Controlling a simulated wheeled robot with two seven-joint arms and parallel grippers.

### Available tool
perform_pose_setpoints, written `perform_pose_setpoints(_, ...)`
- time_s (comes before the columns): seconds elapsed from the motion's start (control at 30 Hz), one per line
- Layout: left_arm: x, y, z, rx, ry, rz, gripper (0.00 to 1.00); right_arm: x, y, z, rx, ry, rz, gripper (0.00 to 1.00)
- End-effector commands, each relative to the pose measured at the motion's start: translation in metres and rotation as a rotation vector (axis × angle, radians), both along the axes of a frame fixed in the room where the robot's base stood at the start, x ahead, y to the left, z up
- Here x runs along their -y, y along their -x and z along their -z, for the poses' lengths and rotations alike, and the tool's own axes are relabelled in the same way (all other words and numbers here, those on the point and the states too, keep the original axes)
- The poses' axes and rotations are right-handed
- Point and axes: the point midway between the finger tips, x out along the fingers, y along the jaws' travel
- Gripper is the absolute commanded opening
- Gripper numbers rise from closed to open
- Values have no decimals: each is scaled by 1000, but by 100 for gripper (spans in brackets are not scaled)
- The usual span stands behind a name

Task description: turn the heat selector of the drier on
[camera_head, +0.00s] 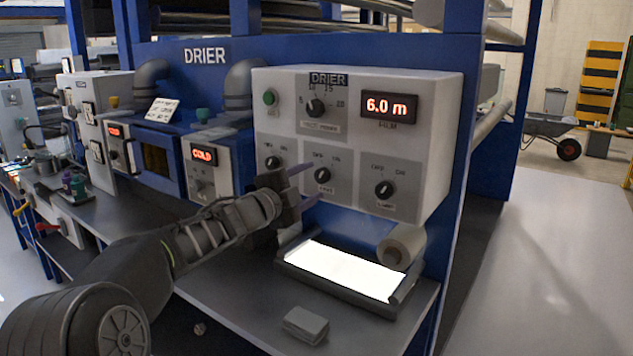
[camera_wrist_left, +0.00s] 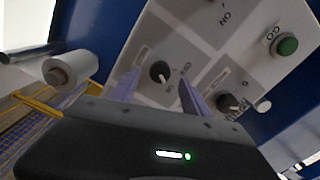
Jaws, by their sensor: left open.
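The drier's control box (camera_head: 440,130) is white and has a row of three black knobs along its lower part. The labels are too small to read surely, so I cannot tell which knob is the heat selector. My left gripper (camera_head: 306,183) is open, its two purple fingers pointing at the middle knob (camera_head: 323,175). In the left wrist view a black knob (camera_wrist_left: 160,72) shows between the open fingers (camera_wrist_left: 160,92); contact cannot be told. Another knob (camera_wrist_left: 230,103) is close by the right-hand finger. The left knob (camera_head: 273,162) and right knob (camera_head: 384,189) flank the middle one.
A green button (camera_head: 269,97), a large dial (camera_head: 316,106) and a red display reading 6.0 m (camera_head: 390,107) are above the knobs. Below are a pale roller (camera_head: 404,243) and a bright lit panel (camera_head: 345,270). A small grey block (camera_head: 305,325) lies on the bench.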

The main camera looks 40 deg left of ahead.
Motion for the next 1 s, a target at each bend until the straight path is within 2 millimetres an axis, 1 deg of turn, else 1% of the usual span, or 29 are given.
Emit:
perform_pose_setpoints(0.03, 0, 10, 0, 2, -1, -1, 55, 0, 0, 2, 0, 0, 0, 36)
perform_pose_setpoints(0.1, 0, 21, 0, 2, 1, -2, 55, 0, 0, 3, 0, 0, 0, 36)
perform_pose_setpoints(0.2, 1, 33, 0, 1, 0, 0, 55, 0, 0, 4, 0, 0, 0, 36)
perform_pose_setpoints(0.3, 1, 39, 0, 1, 0, 1, 55, 0, 0, 4, 0, 0, 0, 36)
perform_pose_setpoints(0.87, 1, 40, 0, 0, 1, 1, 55, 0, 0, 4, 0, 0, 0, 36)
perform_pose_setpoints(0.97, 1, 40, -6, 0, 1, 1, 55, 0, 0, -2, 0, 0, 0, 36)
perform_pose_setpoints(1.0, 1, 40, -11, 0, 1, 1, 55, 0, 0, -7, -1, 0, 0, 36)
